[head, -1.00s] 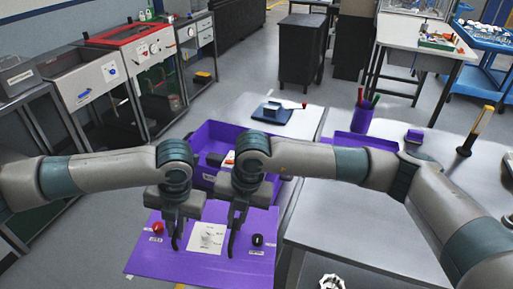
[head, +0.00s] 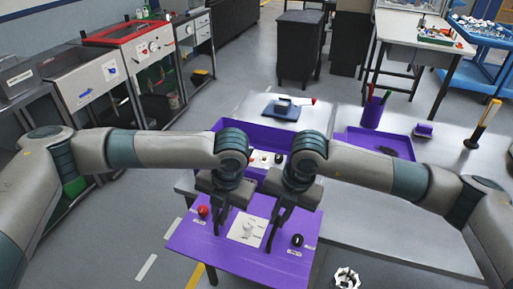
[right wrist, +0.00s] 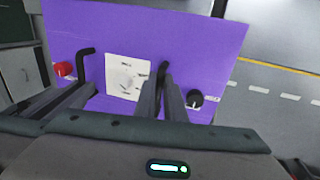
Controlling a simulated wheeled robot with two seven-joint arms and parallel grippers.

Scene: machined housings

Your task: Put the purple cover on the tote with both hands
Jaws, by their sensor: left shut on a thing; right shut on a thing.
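The purple cover (head: 208,248) is a flat panel with a red knob (head: 203,211), a black knob (head: 297,240) and a white plate with a dial (head: 247,229). My left gripper (head: 218,226) and right gripper (head: 268,238) are both shut on the cover, apparently at its black handles; the fingertips are partly unclear. The right wrist view shows the cover (right wrist: 205,55) facing the camera, with a black handle (right wrist: 85,52) at left. The purple tote (head: 228,125) stands just behind the cover, largely hidden by my arms. Some light-coloured items show inside it.
A grey table (head: 370,225) lies to the right, with a purple tray (head: 395,137), a purple cup of pens (head: 373,112) and an amber-topped post (head: 487,118). A blue-based device (head: 283,110) stands behind the tote. Floor shows in front and left.

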